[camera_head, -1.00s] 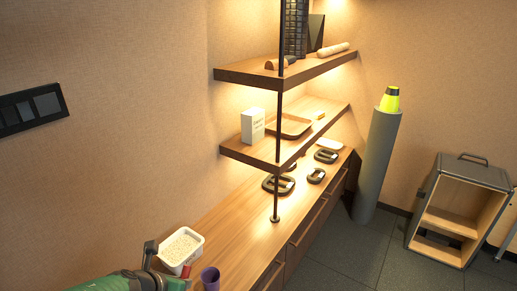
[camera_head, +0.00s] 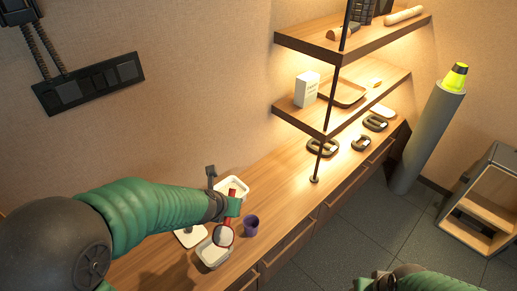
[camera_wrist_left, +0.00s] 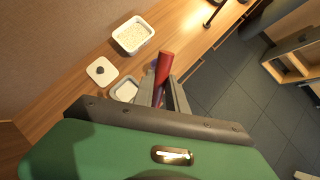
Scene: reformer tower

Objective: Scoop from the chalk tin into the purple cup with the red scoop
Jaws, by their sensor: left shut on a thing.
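My left gripper (camera_head: 231,206) is shut on the red scoop (camera_head: 232,190). The scoop's bowl (camera_head: 223,236) hangs over or just in front of a small white tin (camera_head: 212,254); its height above the tin is unclear. The red handle (camera_wrist_left: 162,68) points up between the fingers in the wrist view. The small tin (camera_wrist_left: 124,92) holds something white. A larger white tin (camera_wrist_left: 132,34) of pale granules stands behind it. I cannot tell which is the chalk tin. The purple cup (camera_head: 251,225) stands upright right of the scoop. Part of my right arm shows at the bottom right, its fingers unclear.
A white square lid (camera_wrist_left: 102,71) with a dark knob lies beside the small tin. The counter (camera_head: 290,195) is clear to the right of the cup up to the shelf post (camera_head: 325,150). Shelves (camera_head: 345,104) overhang the counter's far end.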

